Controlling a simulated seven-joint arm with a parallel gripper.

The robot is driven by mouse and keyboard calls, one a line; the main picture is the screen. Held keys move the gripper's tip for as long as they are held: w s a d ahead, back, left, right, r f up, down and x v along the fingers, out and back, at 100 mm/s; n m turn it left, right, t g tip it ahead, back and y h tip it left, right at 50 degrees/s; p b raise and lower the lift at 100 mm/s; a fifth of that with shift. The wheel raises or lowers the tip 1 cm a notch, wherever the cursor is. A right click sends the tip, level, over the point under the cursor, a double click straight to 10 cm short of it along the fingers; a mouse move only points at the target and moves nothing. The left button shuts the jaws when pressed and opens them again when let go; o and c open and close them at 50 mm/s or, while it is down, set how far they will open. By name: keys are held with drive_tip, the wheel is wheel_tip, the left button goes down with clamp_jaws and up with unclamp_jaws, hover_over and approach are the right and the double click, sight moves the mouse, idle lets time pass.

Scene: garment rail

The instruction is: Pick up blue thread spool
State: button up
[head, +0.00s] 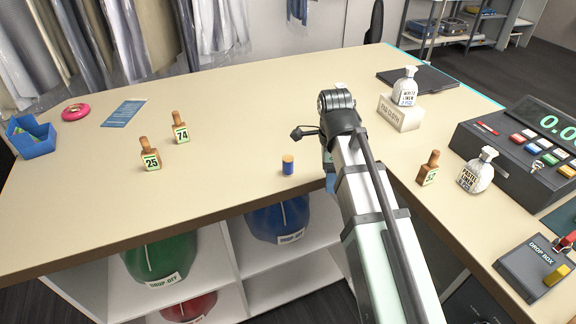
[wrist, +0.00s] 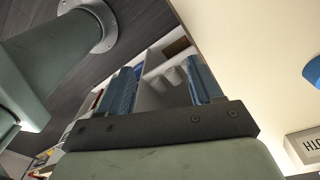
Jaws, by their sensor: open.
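The blue thread spool (head: 288,168) stands upright on the table near its front edge, with a yellowish top and a blue side. My gripper is mostly hidden behind my own arm in the head view; a small blue part of it (head: 330,184) shows right of the spool, near the table's edge. In the wrist view my gripper (wrist: 162,75) has its two blue fingers apart, with nothing between them. A blue thing (wrist: 313,72) is cut off at the right edge of the wrist view; I cannot tell whether it is the spool.
Wooden-handled number tags (head: 150,158) stand left of the spool. Shelves with drop-off bags (head: 160,258) lie below the front edge. The table's middle is clear.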

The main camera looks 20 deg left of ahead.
sight(288, 158)
drive_tip(key=w+a+r+m+y, duration=0.2)
drive_tip(key=a+r+m, duration=0.1)
drive_tip(key=a+r, duration=0.8)
drive_tip(key=shift+y, duration=0.3)
drive_tip(key=f, duration=0.7)
drive_tip(key=shift+a+f, duration=0.2)
drive_tip(key=shift+f, duration=0.15)
drive_tip(key=shift+s+a+f, duration=0.1)
drive_tip(key=shift+a+f, duration=0.15)
drive_tip(key=shift+f, duration=0.6)
drive_tip(key=shift+s+a+f, duration=0.1)
drive_tip(key=shift+a+f, duration=0.1)
drive_tip(key=shift+f, duration=0.65)
drive_tip(key=shift+a+f, duration=0.25)
drive_tip(key=shift+f, duration=0.6)
drive_tip(key=shift+c, duration=0.4)
drive_tip(key=c, duration=1)
drive_tip(key=shift+r, duration=0.15)
